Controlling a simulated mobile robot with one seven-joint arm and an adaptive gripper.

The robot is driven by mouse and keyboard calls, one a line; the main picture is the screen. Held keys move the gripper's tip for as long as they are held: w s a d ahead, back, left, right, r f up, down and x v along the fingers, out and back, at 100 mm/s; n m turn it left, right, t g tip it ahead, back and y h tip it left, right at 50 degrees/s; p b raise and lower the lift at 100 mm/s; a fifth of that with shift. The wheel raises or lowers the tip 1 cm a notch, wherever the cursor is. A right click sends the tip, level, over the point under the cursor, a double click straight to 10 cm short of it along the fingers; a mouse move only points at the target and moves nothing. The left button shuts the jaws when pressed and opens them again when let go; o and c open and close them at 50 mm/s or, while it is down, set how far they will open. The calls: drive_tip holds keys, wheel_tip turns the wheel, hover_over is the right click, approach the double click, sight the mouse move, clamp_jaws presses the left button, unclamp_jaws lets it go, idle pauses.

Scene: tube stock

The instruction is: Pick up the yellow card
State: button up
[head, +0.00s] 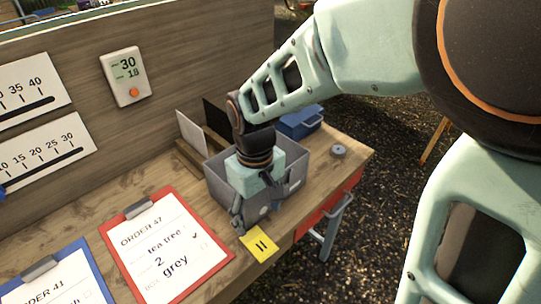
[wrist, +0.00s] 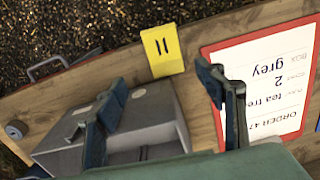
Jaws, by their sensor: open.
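The yellow card (head: 258,244), marked with two dark strokes, is at the table's front edge, between the grey bin and the red clipboard. In the wrist view the yellow card (wrist: 160,50) sits beyond the fingertips, between them in the picture, and shows what looks like a crease near its lower end. My gripper (head: 257,208) is pointed down in front of the grey bin, a short way behind the card. In the wrist view my gripper (wrist: 163,83) has its fingers spread with nothing between them. The card is apart from both fingers.
The grey bin (head: 213,176) stands behind the card, partly hidden by my gripper. The red clipboard (head: 118,217) lies left of the card, a blue clipboard (head: 83,252) further left. A blue box (head: 299,122) and a grey round item (head: 338,150) are at the back right.

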sight(257, 242)
wheel_tip(257, 242, down, 4)
drive_tip(key=shift+r, duration=0.2)
drive_tip(key=f, duration=0.3)
drive_tip(key=a+f, duration=0.1)
drive_tip(key=shift+s+f, duration=0.1)
drive_tip(key=shift+f, duration=0.55)
drive_tip(key=shift+f+b, duration=0.25)
drive_tip(key=shift+b, duration=0.15)
drive_tip(key=c, duration=0.7)
drive_tip(key=shift+d, duration=0.1)
drive_tip(key=shift+c, duration=0.6)
drive_tip(key=shift+s, duration=0.1)
drive_tip(key=shift+c, duration=0.4)
drive_tip(key=shift+r, duration=0.1)
